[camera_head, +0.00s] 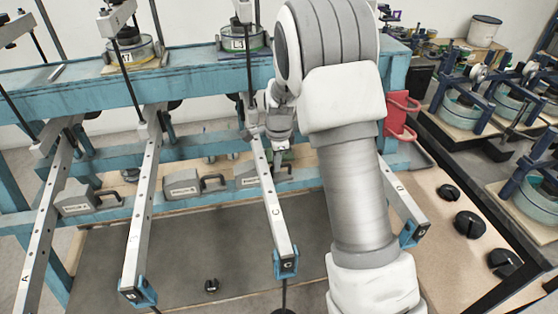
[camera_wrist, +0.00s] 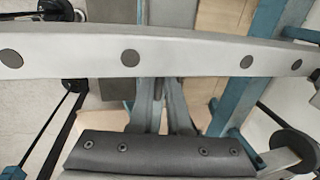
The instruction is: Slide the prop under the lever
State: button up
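Levers A (camera_head: 38,235), B (camera_head: 143,205), C (camera_head: 272,212) and D (camera_head: 408,212) are long perforated bars sloping toward me. A grey prop block (camera_head: 250,177) with a label stands on the ledge beside lever C, which partly hides its handle side. Two similar grey blocks with black handles, a middle one (camera_head: 183,184) and a left one (camera_head: 75,200), stand on the ledge. My gripper (camera_wrist: 160,95) reaches under a lever bar (camera_wrist: 190,56) in the wrist view. A grey block (camera_wrist: 168,13) shows beyond that bar. The bar hides my fingertips, so their grip is unclear.
A blue frame (camera_head: 180,78) carries the levers, with weight pans (camera_head: 130,50) above. A red bracket (camera_head: 398,118) sits at the right post. Black slotted weights (camera_head: 468,224) lie on the right bench. The dark floor panel (camera_head: 200,255) is mostly clear.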

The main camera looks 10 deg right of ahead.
jog(key=o, duration=0.4)
jog(key=shift+a, duration=0.3)
jog(key=shift+o, duration=0.2)
jog(key=shift+d, duration=0.1)
jog(key=s+r+p, duration=0.1)
jog(key=s+r, duration=0.2)
jog(key=r, duration=1.4)
jog(key=shift+s+p, duration=0.2)
jog(key=shift+p, duration=0.15)
jog(key=shift+r, duration=0.1)
